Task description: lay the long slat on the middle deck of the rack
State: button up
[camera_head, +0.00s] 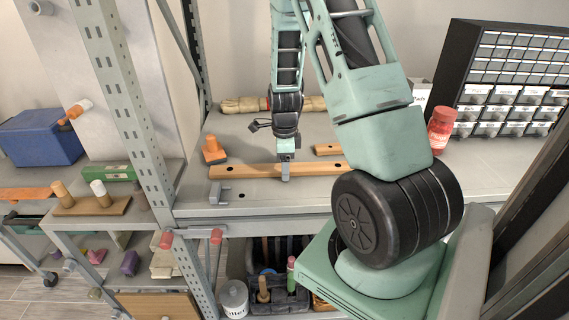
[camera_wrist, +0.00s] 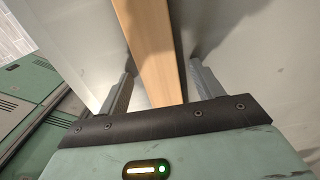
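The long slat (camera_head: 240,171) is a light-brown wooden strip lying across the grey bench top in the head view. In the wrist view the slat (camera_wrist: 150,45) runs from the top edge down between my fingers. My gripper (camera_head: 285,176) is over the slat, pointing down. Its two fingers (camera_wrist: 162,78) stand apart on either side of the slat, with visible gaps, so it looks open. A grey rack-like unit (camera_head: 22,207) on a caster stands at the far left, only partly in view; I cannot tell which of its levels is the middle deck.
An orange-handled tool (camera_head: 213,152), a short wooden piece (camera_head: 328,149) and a grey bracket (camera_head: 220,193) lie near the slat. A red-lidded jar (camera_head: 440,128) and drawer cabinet (camera_head: 510,85) stand right. A perforated post (camera_head: 128,110) rises left of the bench. An orange board (camera_head: 28,193) lies far left.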

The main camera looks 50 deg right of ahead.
notch_tip(320, 180, up, 17)
jog(key=b, duration=0.2)
jog(key=shift+r, duration=0.2)
dwell(0.4)
dwell(0.4)
jog(key=a+f+n+y+b, duration=0.1)
jog(key=a+f+n+b, duration=0.15)
jog(key=a+n, duration=1.7)
jog(key=s+a+f+n, duration=0.2)
jog(key=s+a+n, duration=0.6)
jog(key=a, duration=0.2)
jog(key=s+a+f+n+b, duration=0.1)
jog(key=s+a+f+n, duration=0.1)
jog(key=s+a+n, duration=0.6)
jog(key=s+a, duration=0.1)
jog(key=a, duration=0.2)
jog(key=shift+b, duration=0.3)
